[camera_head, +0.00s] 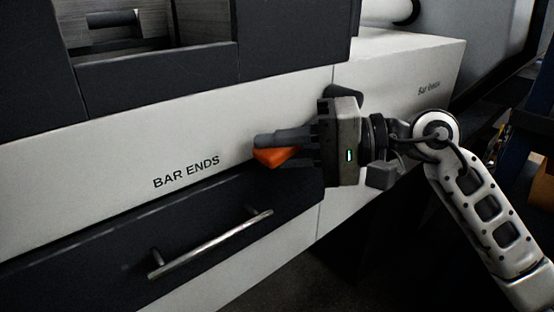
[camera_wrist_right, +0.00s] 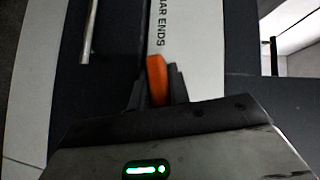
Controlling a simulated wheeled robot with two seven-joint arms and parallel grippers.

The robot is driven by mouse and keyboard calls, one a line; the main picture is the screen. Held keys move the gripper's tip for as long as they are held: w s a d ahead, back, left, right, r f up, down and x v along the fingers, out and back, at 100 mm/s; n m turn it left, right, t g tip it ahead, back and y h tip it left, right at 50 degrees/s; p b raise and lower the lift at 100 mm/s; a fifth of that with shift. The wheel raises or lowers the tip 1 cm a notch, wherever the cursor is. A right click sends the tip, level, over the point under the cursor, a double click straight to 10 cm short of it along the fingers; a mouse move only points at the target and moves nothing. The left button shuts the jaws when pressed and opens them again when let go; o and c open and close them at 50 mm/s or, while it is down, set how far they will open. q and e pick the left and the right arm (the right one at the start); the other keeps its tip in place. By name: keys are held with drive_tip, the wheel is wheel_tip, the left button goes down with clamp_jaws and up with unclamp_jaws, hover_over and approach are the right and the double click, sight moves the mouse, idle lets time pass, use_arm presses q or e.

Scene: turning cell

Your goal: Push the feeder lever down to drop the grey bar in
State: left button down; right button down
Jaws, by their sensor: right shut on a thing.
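My right gripper (camera_head: 264,148) comes in from the right in the head view, in front of the white machine panel. Its fingers are shut on an orange piece (camera_head: 275,158), which shows below the upper finger. In the right wrist view the orange piece (camera_wrist_right: 157,80) sits between the two dark fingers (camera_wrist_right: 158,88). I cannot tell from these views whether the orange piece is the feeder lever's handle. No grey bar can be made out. My left gripper is not in view.
A white panel marked BAR ENDS (camera_head: 120,165) runs behind the gripper. Below it is a dark drawer (camera_head: 90,262) with a metal bar handle (camera_head: 212,243). A dark open-topped housing (camera_head: 150,75) stands above. The dark floor at the lower right is clear.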

drive_tip(key=shift+f, duration=0.4)
use_arm(q)
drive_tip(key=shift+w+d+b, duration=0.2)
drive_tip(key=shift+b, duration=0.15)
use_arm(e)
drive_tip(key=c, duration=1.3)
unclamp_jaws()
drive_tip(key=shift+d, duration=0.1)
drive_tip(key=shift+d, duration=0.25)
use_arm(q)
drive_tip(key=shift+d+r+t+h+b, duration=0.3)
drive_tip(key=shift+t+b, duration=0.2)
drive_tip(key=shift+b, duration=0.3)
use_arm(e)
drive_tip(key=v, duration=1.5)
drive_tip(key=shift+d+r, duration=0.15)
drive_tip(key=shift+r, duration=0.25)
